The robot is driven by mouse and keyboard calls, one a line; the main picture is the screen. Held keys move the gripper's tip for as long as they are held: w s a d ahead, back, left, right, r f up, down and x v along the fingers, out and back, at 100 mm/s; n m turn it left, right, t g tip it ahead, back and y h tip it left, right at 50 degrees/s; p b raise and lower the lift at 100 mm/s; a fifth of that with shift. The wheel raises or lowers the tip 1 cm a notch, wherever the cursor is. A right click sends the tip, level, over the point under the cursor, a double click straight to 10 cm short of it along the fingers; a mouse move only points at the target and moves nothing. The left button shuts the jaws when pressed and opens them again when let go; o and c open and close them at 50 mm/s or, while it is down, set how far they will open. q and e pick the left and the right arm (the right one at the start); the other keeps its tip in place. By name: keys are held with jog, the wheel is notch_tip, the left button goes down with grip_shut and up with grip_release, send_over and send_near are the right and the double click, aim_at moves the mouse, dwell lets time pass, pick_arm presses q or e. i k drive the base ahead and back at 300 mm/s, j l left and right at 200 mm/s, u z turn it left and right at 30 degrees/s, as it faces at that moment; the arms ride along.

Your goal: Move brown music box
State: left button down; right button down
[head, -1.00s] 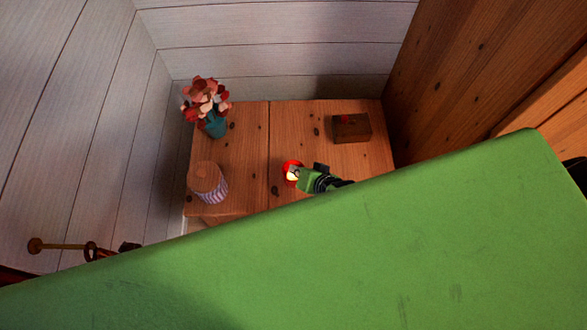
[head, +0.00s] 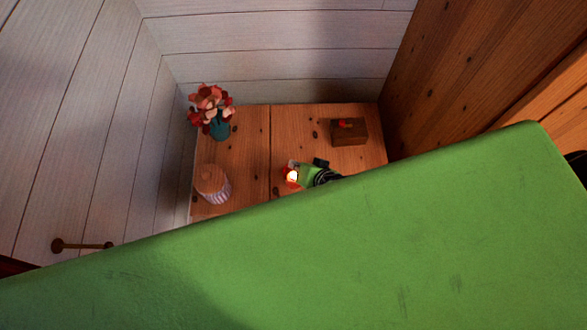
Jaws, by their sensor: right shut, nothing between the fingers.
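The brown music box (head: 349,133), a small wooden box with a red detail on top, sits on the wooden tabletop (head: 244,150) toward its back right corner. My right gripper (head: 300,174), green and black, is in front and to the left of the box, apart from it. It is shut and holds nothing. Its fingertips are small and partly lost against a glowing orange-red round thing (head: 291,177) at its left end; I cannot tell whether they touch. My left gripper does not show.
A teal vase with red flowers (head: 212,108) stands at the back left. A pink-striped jar with a brown lid (head: 213,184) stands at the front left. A wooden wall (head: 450,70) rises on the right. My own green part hides the foreground.

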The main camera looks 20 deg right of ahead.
aim_at(358, 135)
jog(key=z, duration=1.15)
